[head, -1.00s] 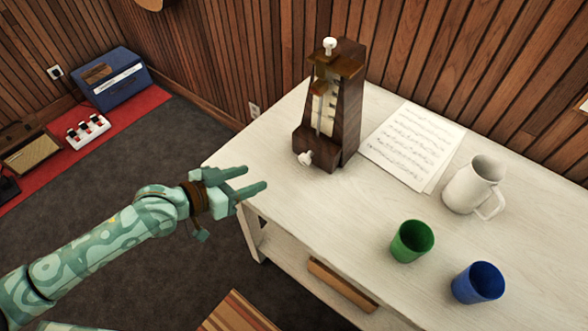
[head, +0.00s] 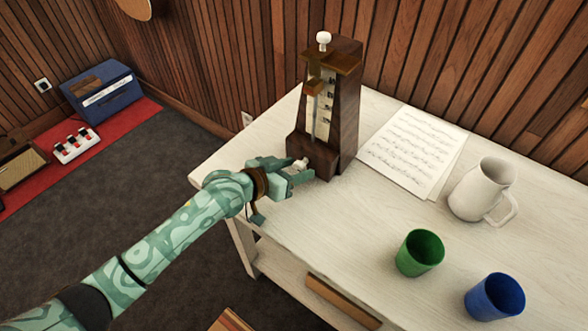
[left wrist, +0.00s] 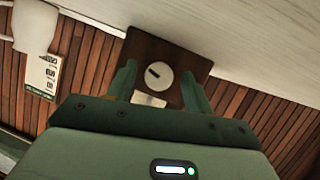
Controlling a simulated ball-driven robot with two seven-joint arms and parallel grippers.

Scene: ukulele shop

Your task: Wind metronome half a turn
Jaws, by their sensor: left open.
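The dark wooden metronome (head: 343,120) stands upright on the white table, with a white knob (head: 323,38) on top and a pale scale behind its pendulum. Its white winding key (head: 300,164) sticks out low on the front-left side. My left gripper (head: 297,171) is open at the key, its fingers on either side of it. In the left wrist view the round white key (left wrist: 159,75), with a dark slot mark, lies between the fingertips (left wrist: 159,82). I cannot tell whether the fingers touch it. My right gripper is not in view.
Sheet music (head: 414,150) lies right of the metronome. A white pitcher (head: 483,190), a green cup (head: 420,253) and a blue cup (head: 494,297) stand farther right on the white table (head: 365,225). The wood-panelled wall is close behind. The middle of the tabletop is clear.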

